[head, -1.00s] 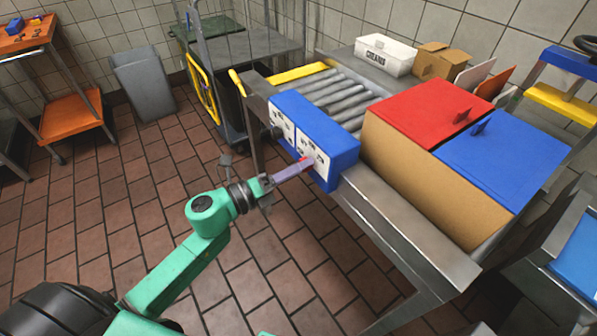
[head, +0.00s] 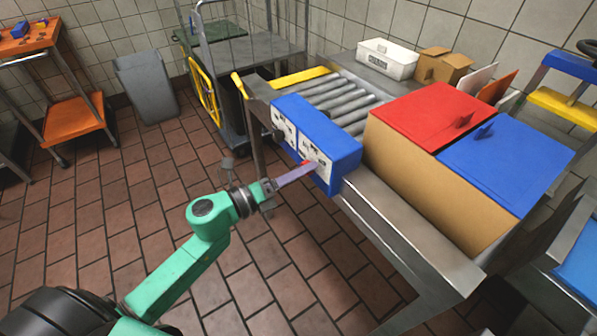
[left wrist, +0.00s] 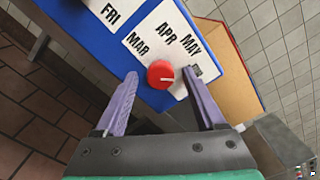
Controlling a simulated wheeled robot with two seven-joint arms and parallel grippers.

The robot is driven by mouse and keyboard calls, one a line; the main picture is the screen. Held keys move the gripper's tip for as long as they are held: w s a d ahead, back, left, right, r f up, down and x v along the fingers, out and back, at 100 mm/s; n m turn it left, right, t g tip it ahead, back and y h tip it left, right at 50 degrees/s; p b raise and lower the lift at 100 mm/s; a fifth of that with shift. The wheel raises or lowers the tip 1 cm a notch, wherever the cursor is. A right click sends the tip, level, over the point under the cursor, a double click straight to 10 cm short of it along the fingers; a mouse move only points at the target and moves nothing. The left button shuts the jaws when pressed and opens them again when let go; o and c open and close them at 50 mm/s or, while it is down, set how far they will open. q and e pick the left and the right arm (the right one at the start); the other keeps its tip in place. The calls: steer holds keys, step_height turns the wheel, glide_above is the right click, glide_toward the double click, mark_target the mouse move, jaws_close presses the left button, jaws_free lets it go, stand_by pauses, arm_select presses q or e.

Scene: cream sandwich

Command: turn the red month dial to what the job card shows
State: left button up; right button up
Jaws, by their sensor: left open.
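The red month dial (left wrist: 160,74) is a round knob with a white pointer mark, on a white label panel with MAR, APR and MAY around it. In the left wrist view its mark points right, away from MAR; another label there is partly hidden by a finger. The panel is on the blue box (head: 335,140) at the conveyor's front edge. My left gripper (left wrist: 160,82) is open, its purple fingers on either side of the dial in the picture; I cannot tell whether they touch it. In the head view it reaches the box's near face (head: 300,173). I cannot make out a job card.
A second label panel with FRI (left wrist: 112,14) is beside the month panel. The roller conveyor (head: 345,98) runs behind the blue box. A cardboard box with red (head: 430,112) and blue (head: 510,160) lids stands to the right. The tiled floor (head: 120,220) around my arm is clear.

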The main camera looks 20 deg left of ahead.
arm_select(q)
steer(key=b+v, duration=0.2)
steer(key=v, duration=1.2)
steer(key=shift+s, duration=0.25)
steer(key=shift+a, duration=0.15)
